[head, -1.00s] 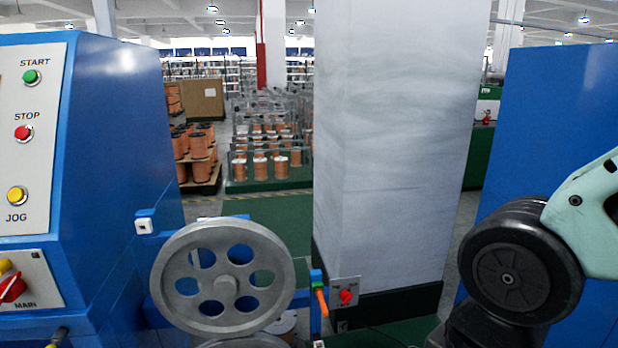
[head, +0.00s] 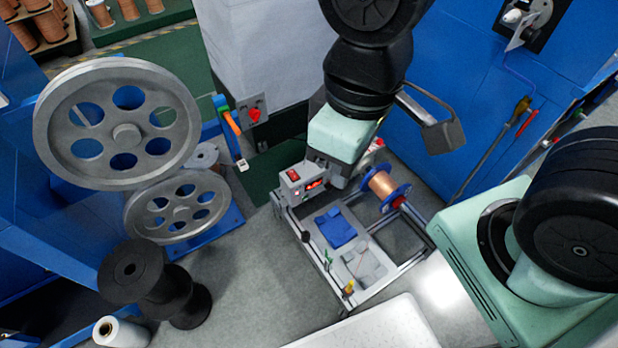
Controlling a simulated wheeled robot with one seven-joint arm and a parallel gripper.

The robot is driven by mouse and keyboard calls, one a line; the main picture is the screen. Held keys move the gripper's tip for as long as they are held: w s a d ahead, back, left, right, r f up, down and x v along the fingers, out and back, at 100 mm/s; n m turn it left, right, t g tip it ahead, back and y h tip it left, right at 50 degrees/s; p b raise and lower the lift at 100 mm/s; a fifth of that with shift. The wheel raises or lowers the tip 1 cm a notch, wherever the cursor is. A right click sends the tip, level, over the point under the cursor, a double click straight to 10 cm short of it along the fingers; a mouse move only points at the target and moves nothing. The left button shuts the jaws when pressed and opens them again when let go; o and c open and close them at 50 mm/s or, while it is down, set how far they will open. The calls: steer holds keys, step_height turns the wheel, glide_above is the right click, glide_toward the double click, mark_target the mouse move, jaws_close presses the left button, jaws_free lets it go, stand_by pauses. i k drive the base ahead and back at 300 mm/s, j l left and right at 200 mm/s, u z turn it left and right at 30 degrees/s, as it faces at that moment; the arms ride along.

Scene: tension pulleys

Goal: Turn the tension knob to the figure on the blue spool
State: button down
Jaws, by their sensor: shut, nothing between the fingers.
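The blue spool (head: 382,186), wound with copper wire, sits on the right side of a small bench rig (head: 385,283) in the head view. Any figure on it is too small to read. A small grey control box (head: 299,184) with a red lit display stands at the rig's back left. I cannot make out a tension knob for certain. My mint and black arm reaches down over the back of the rig, between the control box and the spool. I cannot make out the fingers of my gripper; the arm's end and the rig's back hide each other there.
Large grey pulleys (head: 117,166) and a black spool (head: 133,272) stand at left. A red switch (head: 254,114) is on the pale column (head: 258,55). A white surface (head: 385,328) is at the front. Grey floor lies open between.

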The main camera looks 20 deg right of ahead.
mark_target(327, 185)
steer(key=k+l, duration=0.65)
steer(key=k+l+z, duration=0.15)
steer(key=k+l, duration=0.5)
steer(key=i+l+u, duration=0.25)
steer(key=i+l, duration=0.25)
steer(key=u, duration=1.3)
